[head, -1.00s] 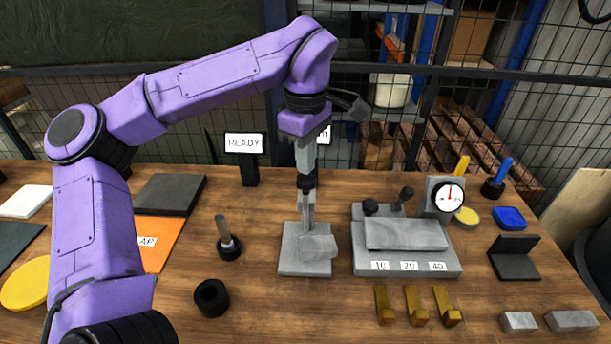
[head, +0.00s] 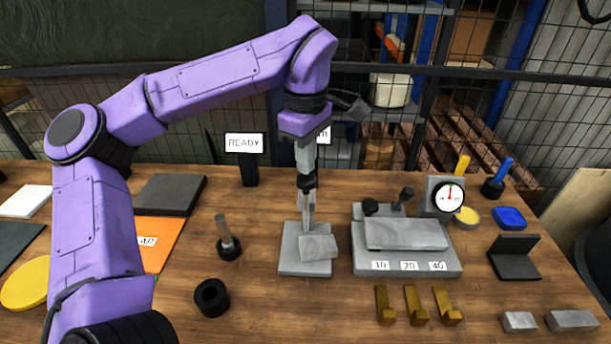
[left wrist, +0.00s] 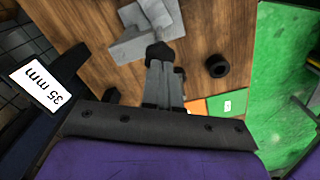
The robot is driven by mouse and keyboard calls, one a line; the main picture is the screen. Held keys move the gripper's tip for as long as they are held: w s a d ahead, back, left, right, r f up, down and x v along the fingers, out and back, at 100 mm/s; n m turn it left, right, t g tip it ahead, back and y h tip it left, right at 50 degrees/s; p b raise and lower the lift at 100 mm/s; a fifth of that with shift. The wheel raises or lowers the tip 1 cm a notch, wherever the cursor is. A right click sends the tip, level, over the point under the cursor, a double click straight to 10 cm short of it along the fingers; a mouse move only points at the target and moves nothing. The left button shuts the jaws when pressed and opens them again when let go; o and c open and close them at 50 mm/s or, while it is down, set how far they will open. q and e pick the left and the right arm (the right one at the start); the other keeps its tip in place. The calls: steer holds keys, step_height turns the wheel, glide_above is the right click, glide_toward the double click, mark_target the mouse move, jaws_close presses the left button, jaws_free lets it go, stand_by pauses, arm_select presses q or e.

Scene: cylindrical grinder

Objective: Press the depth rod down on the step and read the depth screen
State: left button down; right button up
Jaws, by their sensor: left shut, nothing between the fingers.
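The grey step block (head: 318,246) stands on a flat grey base plate (head: 291,266) near the table's middle. The depth rod, grey with a black collar (head: 307,184), stands over the step; the collar also shows in the left wrist view (left wrist: 160,54). My left gripper (head: 306,170) is shut and points down, its tips right at the collar; I cannot tell whether they touch. The depth screen (left wrist: 41,87) reads "35 mm" in the left wrist view. In the head view my gripper hides most of it, leaving one edge (head: 325,134). My right gripper is out of view.
A grey fixture (head: 408,262) marked 10, 20, 40 with a dial (head: 448,197) stands to the right. A READY sign (head: 243,143) is behind. A black ring (head: 212,298) and a post on a black base (head: 228,240) stand left. Brass hooks (head: 416,307) lie at front right.

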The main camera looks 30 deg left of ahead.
arm_select(q)
steer(key=shift+f+b, duration=0.45)
steer(key=shift+f, duration=0.35)
stand_by(0.8)
step_height(320, 180, up, 9)
steer(key=p, duration=1)
